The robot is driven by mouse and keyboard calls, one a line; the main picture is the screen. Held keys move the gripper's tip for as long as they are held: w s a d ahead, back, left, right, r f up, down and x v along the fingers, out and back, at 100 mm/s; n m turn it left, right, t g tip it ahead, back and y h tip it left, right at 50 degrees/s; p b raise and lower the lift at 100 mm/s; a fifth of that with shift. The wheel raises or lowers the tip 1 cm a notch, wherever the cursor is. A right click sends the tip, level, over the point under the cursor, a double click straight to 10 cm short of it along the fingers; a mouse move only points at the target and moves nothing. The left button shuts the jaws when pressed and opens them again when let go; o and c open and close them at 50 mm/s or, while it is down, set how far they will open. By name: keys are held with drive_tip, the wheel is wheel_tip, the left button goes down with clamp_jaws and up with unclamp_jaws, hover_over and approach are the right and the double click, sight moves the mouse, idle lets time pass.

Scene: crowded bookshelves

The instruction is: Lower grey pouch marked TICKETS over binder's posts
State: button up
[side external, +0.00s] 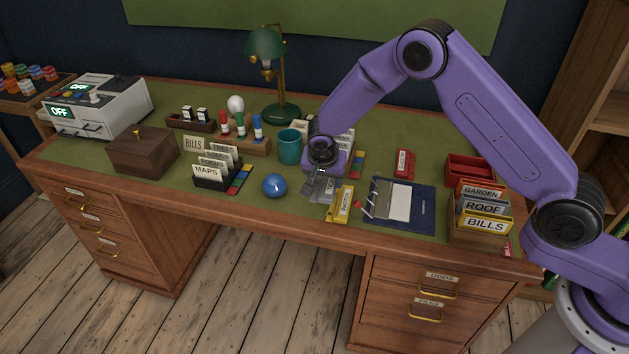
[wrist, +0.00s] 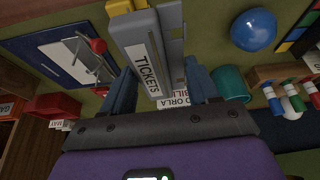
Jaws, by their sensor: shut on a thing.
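The grey pouch (wrist: 148,52) marked TICKETS is between my gripper's fingers (wrist: 163,88) in the wrist view, its label facing the camera. My gripper (side external: 318,182) is shut on it. In the side view the grey pouch (side external: 324,192) is partly hidden by my gripper and a yellow pouch (side external: 342,204). The dark blue binder (side external: 424,206) lies open and flat to the right, with a white sheet on it. Its metal posts (side external: 370,200) stand along its left edge; they also show in the wrist view (wrist: 92,58). The pouch is apart from the posts.
A teal cup (side external: 289,146) stands behind. The desk's front edge is close.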

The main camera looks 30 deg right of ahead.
drive_tip(key=s+d+r, duration=0.2)
drive_tip(key=s+r, duration=0.1)
drive_tip(key=s, duration=0.4)
drive_tip(key=d+f, duration=0.2)
drive_tip(key=d, duration=1.4)
drive_tip(key=shift+s+d+f+m, duration=0.15)
drive_tip(key=shift+s+d+m, duration=0.1)
drive_tip(key=shift+d+m, duration=0.15)
drive_tip(key=shift+a, duration=0.1)
drive_tip(key=shift+f, duration=2.65)
drive_tip(key=shift+f, duration=1.5)
drive_tip(key=shift+f, duration=0.35)
drive_tip(key=shift+f, duration=0.1)
